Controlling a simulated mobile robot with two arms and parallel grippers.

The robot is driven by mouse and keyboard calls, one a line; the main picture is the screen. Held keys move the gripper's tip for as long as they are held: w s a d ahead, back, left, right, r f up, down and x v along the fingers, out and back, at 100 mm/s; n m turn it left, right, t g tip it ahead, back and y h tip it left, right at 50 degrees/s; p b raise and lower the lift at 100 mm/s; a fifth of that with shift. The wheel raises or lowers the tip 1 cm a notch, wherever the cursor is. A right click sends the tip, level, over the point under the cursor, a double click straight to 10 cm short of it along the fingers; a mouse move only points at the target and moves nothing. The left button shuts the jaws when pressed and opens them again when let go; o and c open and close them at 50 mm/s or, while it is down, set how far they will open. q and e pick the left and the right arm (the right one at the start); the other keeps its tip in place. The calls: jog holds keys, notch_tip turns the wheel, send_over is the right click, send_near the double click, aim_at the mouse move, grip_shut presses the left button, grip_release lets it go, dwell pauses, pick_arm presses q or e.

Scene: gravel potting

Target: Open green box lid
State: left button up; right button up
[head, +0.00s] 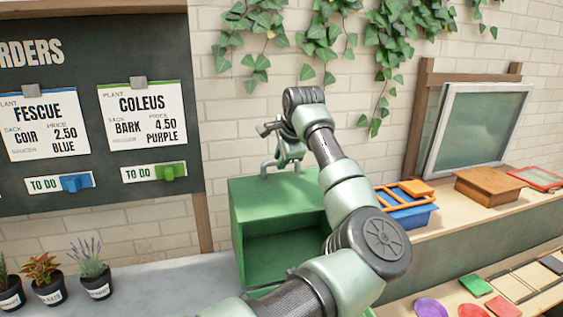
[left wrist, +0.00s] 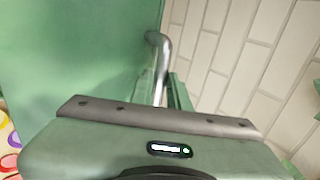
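The green box (head: 262,200) stands on the counter against the brick wall, in the middle of the head view. Its top panel is flat and its front shows a dark recess; my arm hides its right side. A grey metal bar handle (head: 268,166) rises at the top of the box. My left gripper (head: 286,156) is over the top, right at the handle. In the left wrist view the bent handle (left wrist: 160,62) runs down to the fingers beside a large green panel (left wrist: 75,55). Whether the fingers are closed on it cannot be told. My right gripper is not in view.
A blue crate (head: 412,216) and a brown box (head: 486,184) sit on the ledge to the right. Potted plants (head: 93,268) stand at the lower left. An orders board (head: 90,190) hangs on the wall.

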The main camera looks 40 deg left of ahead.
pick_arm(q)
jog(key=o, duration=0.4)
jog(key=shift+c, duration=0.2)
jog(key=shift+d+r, duration=0.1)
jog(key=shift+d, duration=0.1)
jog(key=shift+s+d+r, duration=0.15)
jog(key=shift+r, duration=0.1)
jog(key=b+v, duration=0.1)
jog(key=v, duration=0.6)
jog(key=shift+b, duration=0.3)
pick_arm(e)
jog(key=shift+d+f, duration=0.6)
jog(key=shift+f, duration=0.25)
pick_arm(q)
jog(key=shift+r, duration=0.1)
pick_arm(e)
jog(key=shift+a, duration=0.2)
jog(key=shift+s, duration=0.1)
